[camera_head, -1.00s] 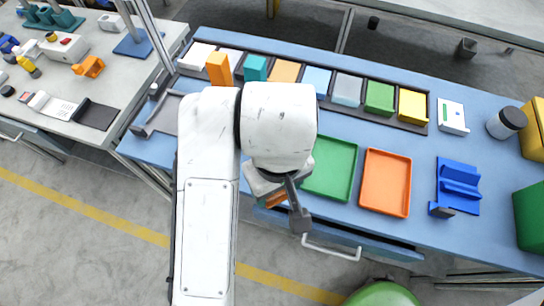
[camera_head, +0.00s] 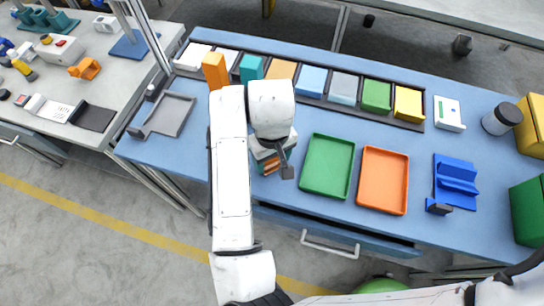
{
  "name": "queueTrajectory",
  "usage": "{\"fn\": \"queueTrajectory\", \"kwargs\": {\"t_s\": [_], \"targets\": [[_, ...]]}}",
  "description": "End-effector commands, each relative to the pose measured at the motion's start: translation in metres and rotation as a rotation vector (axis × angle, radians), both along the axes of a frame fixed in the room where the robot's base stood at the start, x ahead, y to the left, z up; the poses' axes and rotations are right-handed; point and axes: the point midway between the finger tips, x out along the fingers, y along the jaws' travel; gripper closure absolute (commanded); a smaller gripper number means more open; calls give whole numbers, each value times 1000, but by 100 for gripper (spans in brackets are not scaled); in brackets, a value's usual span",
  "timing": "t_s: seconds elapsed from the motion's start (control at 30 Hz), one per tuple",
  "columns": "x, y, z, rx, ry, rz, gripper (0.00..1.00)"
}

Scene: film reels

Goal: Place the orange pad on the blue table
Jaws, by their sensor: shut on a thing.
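My gripper (camera_head: 276,167) is shut on the orange pad (camera_head: 270,165), which shows only as a small orange patch beneath the wrist. Most of the pad is hidden by the gripper and arm. In the head view the gripper appears over the front part of the blue table (camera_head: 405,140), just left of the green tray. I cannot tell whether the pad touches the table.
A green tray (camera_head: 327,166) and an orange tray (camera_head: 383,180) lie right of my gripper. A dark rack with several coloured blocks runs along the back, with a tall orange block (camera_head: 215,72) at its left. A grey tray (camera_head: 172,115) lies left. A blue holder (camera_head: 456,183) stands right.

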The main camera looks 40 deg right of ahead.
Motion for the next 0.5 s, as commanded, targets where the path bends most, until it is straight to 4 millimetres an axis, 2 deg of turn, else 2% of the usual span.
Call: {"fn": "queueTrajectory", "kwargs": {"t_s": [0.07, 0.43, 0.47, 0.5], "targets": [[0, 1, -6, 0, 1, 2, 73], [0, 0, -11, 0, 0, 1, 73], [0, 1, -10, 0, 0, 1, 35], [0, 1, -9, 0, 0, 1, 31]]}}
